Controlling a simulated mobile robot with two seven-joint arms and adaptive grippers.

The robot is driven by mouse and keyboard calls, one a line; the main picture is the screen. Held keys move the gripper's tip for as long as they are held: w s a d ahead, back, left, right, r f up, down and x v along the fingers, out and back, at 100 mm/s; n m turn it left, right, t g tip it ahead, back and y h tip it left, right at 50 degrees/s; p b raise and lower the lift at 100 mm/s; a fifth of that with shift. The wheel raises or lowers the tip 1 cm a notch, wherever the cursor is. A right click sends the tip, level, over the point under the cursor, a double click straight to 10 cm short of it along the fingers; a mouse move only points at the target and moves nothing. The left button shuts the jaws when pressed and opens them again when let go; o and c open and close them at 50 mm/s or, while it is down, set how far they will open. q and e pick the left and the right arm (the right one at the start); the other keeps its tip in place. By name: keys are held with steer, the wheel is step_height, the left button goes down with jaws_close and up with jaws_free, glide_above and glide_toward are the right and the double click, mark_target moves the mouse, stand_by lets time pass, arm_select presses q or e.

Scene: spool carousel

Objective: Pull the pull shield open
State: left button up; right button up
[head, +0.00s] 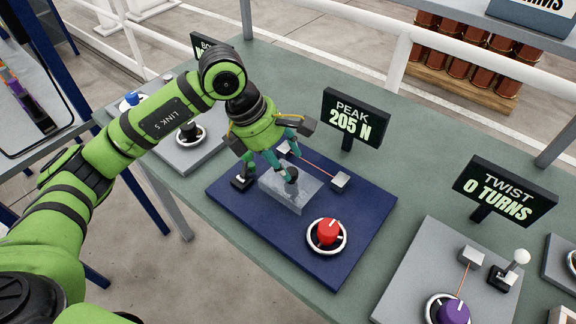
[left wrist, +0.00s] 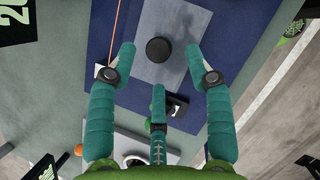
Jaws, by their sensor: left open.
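The pull shield is a clear, box-like cover (head: 300,193) on the blue board, with a thin red strand and metal blocks at its far side. In the left wrist view the shield (left wrist: 178,70) is a pale translucent panel with a round black knob (left wrist: 158,49) on it. My left gripper (head: 278,163) is over the shield, fingers pointing down. In the left wrist view the open fingers (left wrist: 159,58) are spread to both sides of the knob, with gaps between. Whether any finger touches the shield cannot be told. My right gripper is out of view.
A "PEAK 205 N" sign (head: 354,117) stands behind. Grey boards lie on both sides, the right one with a purple dial (head: 453,312). Green table is bare between.

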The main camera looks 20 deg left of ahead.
arm_select(q)
steer(key=v, duration=0.8)
steer(key=shift+s+d, duration=0.1)
steer(key=shift+d, duration=0.05)
